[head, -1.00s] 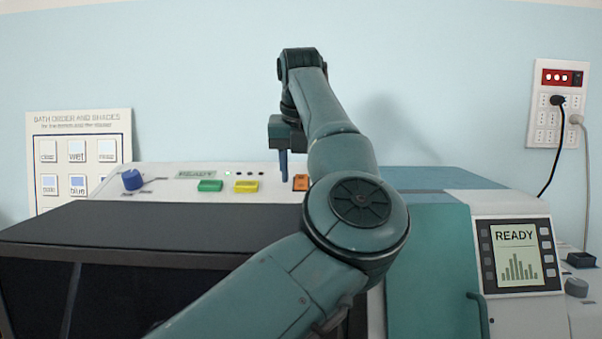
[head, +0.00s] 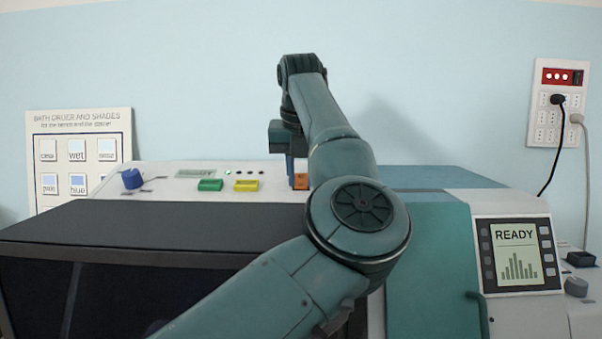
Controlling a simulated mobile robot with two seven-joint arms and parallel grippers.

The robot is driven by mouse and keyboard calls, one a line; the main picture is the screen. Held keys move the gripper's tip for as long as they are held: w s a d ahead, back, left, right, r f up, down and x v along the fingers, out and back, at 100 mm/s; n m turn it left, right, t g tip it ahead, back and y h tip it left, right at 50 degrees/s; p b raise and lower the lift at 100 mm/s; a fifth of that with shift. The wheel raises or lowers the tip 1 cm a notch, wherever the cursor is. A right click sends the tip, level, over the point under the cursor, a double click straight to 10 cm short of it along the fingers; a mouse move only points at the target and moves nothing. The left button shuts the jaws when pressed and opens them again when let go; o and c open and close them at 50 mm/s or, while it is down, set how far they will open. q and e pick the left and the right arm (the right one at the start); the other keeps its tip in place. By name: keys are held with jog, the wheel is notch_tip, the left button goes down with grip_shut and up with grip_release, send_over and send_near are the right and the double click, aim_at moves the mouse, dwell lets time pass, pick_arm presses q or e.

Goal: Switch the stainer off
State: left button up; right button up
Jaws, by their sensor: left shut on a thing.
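The stainer is a wide white, black and teal machine (head: 120,215). Its top panel bears a blue knob (head: 132,179), a green button (head: 210,185), a yellow button (head: 246,185) and an orange switch (head: 300,182). A small green lamp (head: 228,172) is lit beside the panel's small display (head: 195,174). My left gripper (head: 291,177) points down at the orange switch, shut on it. The wrist and forearm hide part of the switch and the panel right of it. My right gripper is out of view.
A unit at the right has a screen (head: 516,252) reading READY. A wall socket panel (head: 558,105) holds a black plug and a grey plug with hanging cords. A chart board (head: 80,150) stands at the back left. My left arm crosses above the stainer's dark cover.

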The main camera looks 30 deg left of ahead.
pick_arm(q)
jog(key=shift+w+a+r+g+h+p, duration=0.1)
jog(key=shift+r+g+h+p, duration=0.2)
jog(key=shift+g+p, duration=0.3)
jog(key=shift+w+f+g+h, duration=0.1)
jog(key=shift+w+g+h, duration=0.1)
jog(key=shift+g+h, duration=0.4)
jog(key=o, duration=1)
